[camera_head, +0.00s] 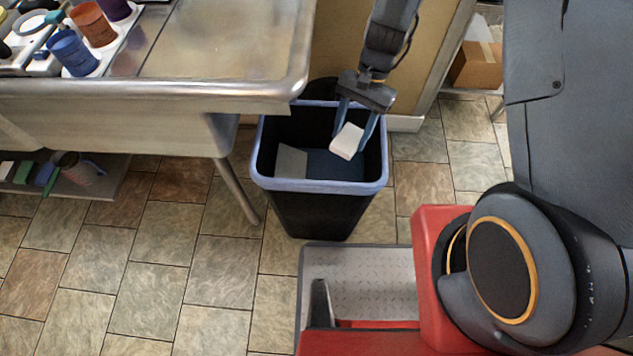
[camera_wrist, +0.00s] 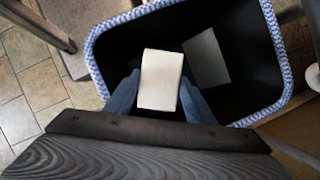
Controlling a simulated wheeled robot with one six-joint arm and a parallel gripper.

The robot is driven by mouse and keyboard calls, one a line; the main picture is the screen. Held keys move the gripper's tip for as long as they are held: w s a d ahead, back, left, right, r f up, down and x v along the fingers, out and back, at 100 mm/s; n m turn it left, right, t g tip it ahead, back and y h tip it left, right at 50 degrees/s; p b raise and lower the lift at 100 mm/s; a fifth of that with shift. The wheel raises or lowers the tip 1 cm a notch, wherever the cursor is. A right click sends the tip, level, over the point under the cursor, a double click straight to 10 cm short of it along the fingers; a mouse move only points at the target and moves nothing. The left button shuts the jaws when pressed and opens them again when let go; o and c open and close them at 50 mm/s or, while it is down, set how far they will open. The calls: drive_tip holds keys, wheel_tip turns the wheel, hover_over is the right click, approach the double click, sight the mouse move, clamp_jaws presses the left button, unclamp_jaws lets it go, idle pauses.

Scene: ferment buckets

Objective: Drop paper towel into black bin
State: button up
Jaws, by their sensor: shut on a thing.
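A folded white paper towel (camera_head: 347,141) is held between the fingers of my gripper (camera_head: 355,130). It also shows in the wrist view (camera_wrist: 160,80) between the two blue fingers. The black bin (camera_head: 312,208) with a blue rim stands on the floor, right of the metal table's leg. My gripper points down over the bin's opening, and the towel is within the rim's outline in both views; its exact height relative to the rim is hard to tell. A pale grey flat piece (camera_head: 291,162) lies inside the bin, also seen in the wrist view (camera_wrist: 206,58).
A metal table (camera_head: 225,45) stands left of the bin, with blue and orange cups (camera_head: 72,52) on a tray. Its leg (camera_head: 237,190) is close to the bin. A cardboard box (camera_head: 476,66) sits at the back right. Tiled floor (camera_head: 150,235) is clear in front.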

drive_tip(key=o, duration=1)
drive_tip(key=v, duration=0.7)
drive_tip(key=shift+r, duration=0.4)
drive_tip(key=shift+d, duration=0.1)
drive_tip(key=shift+d+r, duration=0.15)
drive_tip(key=shift+r, duration=0.25)
drive_tip(key=s+d+r+n, duration=0.1)
drive_tip(key=d+r, duration=0.1)
drive_tip(key=r, duration=0.1)
drive_tip(key=s+d+r+n+t+h, duration=0.1)
drive_tip(key=s+d+r, duration=0.1)
drive_tip(key=r, duration=0.1)
drive_tip(key=s+d+r+n+t, duration=0.1)
drive_tip(key=s+d+r, duration=0.1)
drive_tip(key=r, duration=0.2)
drive_tip(key=shift+r+n, duration=0.1)
drive_tip(key=shift+n, duration=0.2)
drive_tip(key=s+d+r+n, duration=0.1)
drive_tip(key=s, duration=0.1)
drive_tip(key=s+d+r+n+t+h, duration=0.1)
drive_tip(key=s+r, duration=0.1)
drive_tip(key=s+d+r+t, duration=0.1)
drive_tip(key=s+d+r, duration=0.1)
drive_tip(key=shift+d+n+p, duration=0.15)
drive_tip(key=shift+n+p, duration=0.25)
drive_tip(key=shift+c, duration=0.2)
